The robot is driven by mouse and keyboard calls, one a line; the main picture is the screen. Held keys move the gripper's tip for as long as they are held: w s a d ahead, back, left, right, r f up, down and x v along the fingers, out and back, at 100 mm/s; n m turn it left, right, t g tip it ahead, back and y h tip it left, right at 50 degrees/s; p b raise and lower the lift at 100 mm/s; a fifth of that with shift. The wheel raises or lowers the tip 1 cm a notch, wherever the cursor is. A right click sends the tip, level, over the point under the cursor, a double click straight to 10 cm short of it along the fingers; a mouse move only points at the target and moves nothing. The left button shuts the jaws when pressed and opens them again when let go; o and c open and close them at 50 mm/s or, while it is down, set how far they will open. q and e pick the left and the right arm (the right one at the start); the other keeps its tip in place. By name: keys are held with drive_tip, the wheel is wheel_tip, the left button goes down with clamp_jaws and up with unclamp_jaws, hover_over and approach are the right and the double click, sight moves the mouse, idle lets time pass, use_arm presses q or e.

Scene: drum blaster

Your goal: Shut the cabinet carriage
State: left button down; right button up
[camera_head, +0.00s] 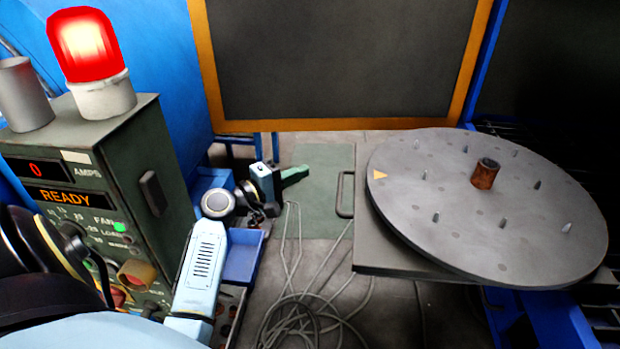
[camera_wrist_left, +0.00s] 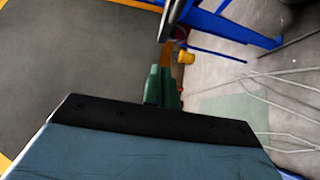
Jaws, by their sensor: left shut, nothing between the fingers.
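The cabinet carriage (camera_head: 375,252) is a grey slab sticking out to the left from the dark cabinet with blue edges (camera_head: 489,70) at the right. A large round grey turntable (camera_head: 440,232) with small pegs and a rusty hub lies on it. A dark bar handle (camera_head: 345,195) is on the carriage's left edge. My left gripper (camera_head: 298,173) is left of the handle and apart from it, with its green fingers shut and empty. The fingers also show in the left wrist view (camera_wrist_left: 163,88), where the carriage cannot be made out. My right gripper is not in view.
A green control box (camera_head: 135,150) with a lit red lamp (camera_head: 86,45) stands at the left. A dark panel with an orange frame (camera_head: 335,125) stands at the back. Loose grey cables (camera_head: 300,325) lie on the floor. Blue bins (camera_head: 243,257) stand beside my left arm.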

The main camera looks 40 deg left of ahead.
use_arm(q)
drive_tip(key=w+d+b, duration=0.1)
drive_tip(key=w+d, duration=0.4)
drive_tip(key=w, duration=0.5)
drive_tip(key=shift+d+b, duration=0.2)
drive_tip(key=shift+b, duration=0.1)
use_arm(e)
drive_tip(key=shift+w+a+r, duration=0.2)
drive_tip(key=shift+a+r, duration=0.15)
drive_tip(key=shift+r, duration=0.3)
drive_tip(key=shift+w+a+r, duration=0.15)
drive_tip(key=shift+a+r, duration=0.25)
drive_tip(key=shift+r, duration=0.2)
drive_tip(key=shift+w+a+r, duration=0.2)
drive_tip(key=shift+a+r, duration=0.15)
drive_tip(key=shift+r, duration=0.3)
use_arm(q)
drive_tip(key=shift+f, duration=0.1)
